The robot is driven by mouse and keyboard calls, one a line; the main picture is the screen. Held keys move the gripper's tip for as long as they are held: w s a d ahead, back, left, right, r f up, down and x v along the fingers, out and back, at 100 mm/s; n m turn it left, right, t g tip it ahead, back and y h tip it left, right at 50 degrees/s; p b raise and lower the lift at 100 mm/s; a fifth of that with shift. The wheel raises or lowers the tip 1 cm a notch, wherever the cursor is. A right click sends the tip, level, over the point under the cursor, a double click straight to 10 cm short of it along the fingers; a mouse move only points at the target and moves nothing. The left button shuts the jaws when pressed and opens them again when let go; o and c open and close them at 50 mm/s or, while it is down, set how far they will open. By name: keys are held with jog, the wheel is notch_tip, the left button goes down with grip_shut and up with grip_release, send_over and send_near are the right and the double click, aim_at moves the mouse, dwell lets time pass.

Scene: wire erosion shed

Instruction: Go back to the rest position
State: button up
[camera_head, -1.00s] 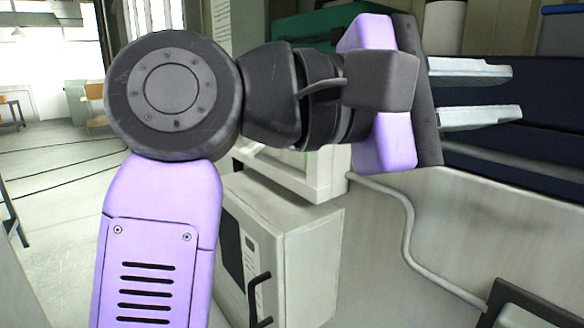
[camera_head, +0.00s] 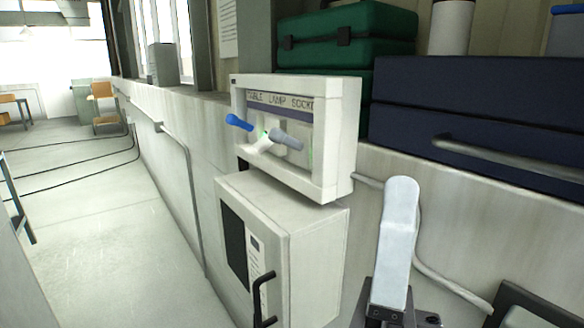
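My gripper (camera_head: 398,200) is low at the right of the head view, with its light grey finger pointing up. Only one finger shows clearly; the other is hidden or lined up behind it, so I cannot tell whether it is open. No object shows at the fingertip. The finger stands to the right of a white panel box (camera_head: 345,140) and a pale cabinet (camera_head: 318,255), apart from the box in the picture. Most of my arm is out of view.
The box carries a blue-tipped lever (camera_head: 238,122) and a grey lever (camera_head: 287,139). The cabinet has a black handle (camera_head: 262,300). A green case (camera_head: 350,30) and navy cases (camera_head: 470,100) with a bar handle stand on the ledge behind. The floor (camera_head: 100,230) at left is clear.

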jog(key=s+d+f+n+g+y, duration=0.2)
jog(key=s+f+n+g+y, duration=0.15)
jog(key=f+n+y, duration=0.65)
jog(key=s+d+f+n+g+y, duration=0.2)
jog(key=f+n+g+y, duration=0.3)
jog(key=f+n, duration=0.85)
jog(key=s+d+f+m+g+h, duration=0.1)
jog(key=s+d+f+g+h, duration=0.2)
jog(key=s+f, duration=0.4)
jog(key=s+d+f+m+g+h, duration=0.2)
jog(key=s+d+f+g, duration=0.2)
jog(key=s+f, duration=0.4)
jog(key=s, duration=0.3)
jog(key=shift+s+d+f+h, duration=0.2)
jog(key=shift+s+f+h, duration=0.1)
jog(key=shift+h, duration=0.1)
